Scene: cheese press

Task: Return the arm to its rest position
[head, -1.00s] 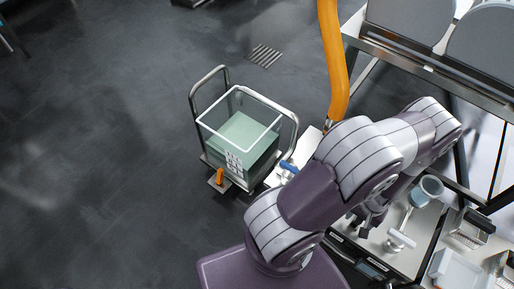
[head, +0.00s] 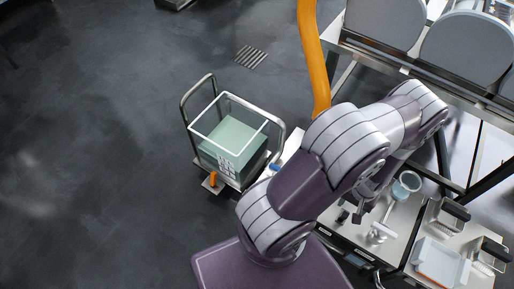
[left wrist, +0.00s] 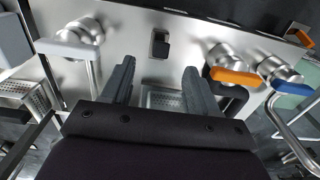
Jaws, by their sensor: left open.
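My left arm (head: 345,145) is bent across the right half of the head view, with its purple and grey links over the metal worktop. My left gripper (head: 350,214) is partly hidden under the arm there, with dark fingers pointing down near the worktop. In the left wrist view the two dark fingers of the left gripper (left wrist: 160,74) stand apart with nothing between them. Beyond them is a metal panel (left wrist: 135,50) with a white-handled valve (left wrist: 70,46), an orange-handled valve (left wrist: 232,75) and a blue-handled valve (left wrist: 280,72). My right gripper is not in view.
A trolley (head: 186,112) carries a clear tank (head: 228,135) with pale green contents, left of the arm. An orange hose (head: 312,60) hangs behind. A blue-grey cup (head: 407,183), a white tray (head: 440,262) and dark-handled baskets (head: 450,212) sit right. The floor at left is clear.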

